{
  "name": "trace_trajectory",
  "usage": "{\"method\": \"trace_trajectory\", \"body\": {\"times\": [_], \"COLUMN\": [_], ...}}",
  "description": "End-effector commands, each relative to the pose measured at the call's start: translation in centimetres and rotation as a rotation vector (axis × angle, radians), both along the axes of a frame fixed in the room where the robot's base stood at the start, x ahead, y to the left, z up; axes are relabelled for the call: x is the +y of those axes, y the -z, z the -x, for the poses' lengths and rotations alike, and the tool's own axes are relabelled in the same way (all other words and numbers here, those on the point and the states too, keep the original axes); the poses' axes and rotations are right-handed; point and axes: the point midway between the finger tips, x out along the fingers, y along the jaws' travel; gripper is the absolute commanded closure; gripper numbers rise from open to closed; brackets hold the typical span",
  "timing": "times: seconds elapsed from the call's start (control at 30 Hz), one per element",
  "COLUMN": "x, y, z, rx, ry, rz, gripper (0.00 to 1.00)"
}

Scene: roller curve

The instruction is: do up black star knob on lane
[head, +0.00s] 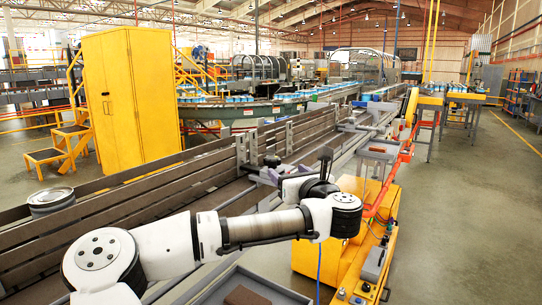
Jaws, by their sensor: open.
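The lane (140,182) is a long conveyor with brown slatted side rails, running from the lower left to the upper right. A small black piece (272,160) on its near side, around the middle of the picture, looks like the star knob, but its shape is too small to be sure. My white arm reaches across the front, and its end turns back toward the lane. My gripper (258,178) is small and dark there, open, close to the black piece. I cannot tell whether they touch. The fingertips are hard to make out.
A round metal can (50,200) sits at the lane's left end. A grey tray (283,296) with a brown block (247,298) lies at the bottom. A yellow machine base (345,255) stands right of my arm. A yellow cabinet (117,97) stands behind the lane. Floor at right is clear.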

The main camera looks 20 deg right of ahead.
Motion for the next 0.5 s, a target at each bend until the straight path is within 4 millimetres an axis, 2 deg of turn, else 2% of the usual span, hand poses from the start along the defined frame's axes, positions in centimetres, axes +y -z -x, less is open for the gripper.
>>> {"method": "trace_trajectory", "body": {"times": [0.3, 0.5], "x": [0.4, 0.4], "y": [-0.5, -0.3], "z": [-6.9, -9.8], "rx": [0.000, 0.001], "ry": [-0.001, 0.001], "rz": [0.002, 0.004], "gripper": [0.36, 0.36]}}
